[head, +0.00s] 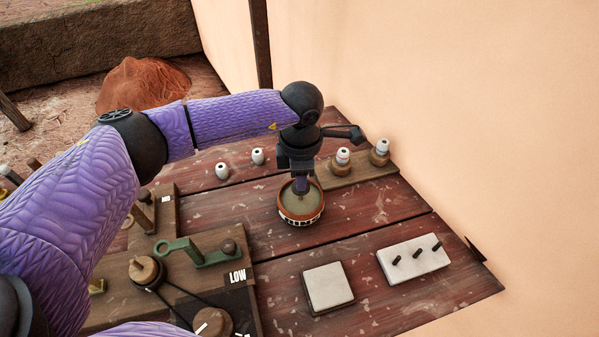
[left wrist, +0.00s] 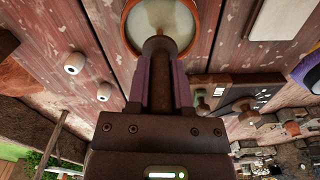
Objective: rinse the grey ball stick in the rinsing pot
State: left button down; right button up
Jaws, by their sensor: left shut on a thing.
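The rinsing pot (head: 301,217) is a small round orange-brown pot with black and white marks on its side and murky grey-green liquid inside. It stands on the red plank table, and its rim also shows at the top of the left wrist view (left wrist: 126,28). My left gripper (head: 301,186) points down over the pot, its purple fingers shut on a dark stick (left wrist: 159,75). The stick's lower end is over or in the liquid; I cannot tell how deep, and its ball is not clearly seen. My right gripper is not in view.
Two white beads (head: 222,171) lie left of the pot. A wooden block (head: 365,171) with two knobbed sticks stands behind right. A pale square tile (head: 328,287) and a white block with dark pegs (head: 413,260) are in front. A green crank (head: 190,251) is at left.

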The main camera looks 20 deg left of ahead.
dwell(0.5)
pick_arm(q)
notch_tip(320, 180, up, 7)
jog(key=p, duration=0.5)
dwell(0.4)
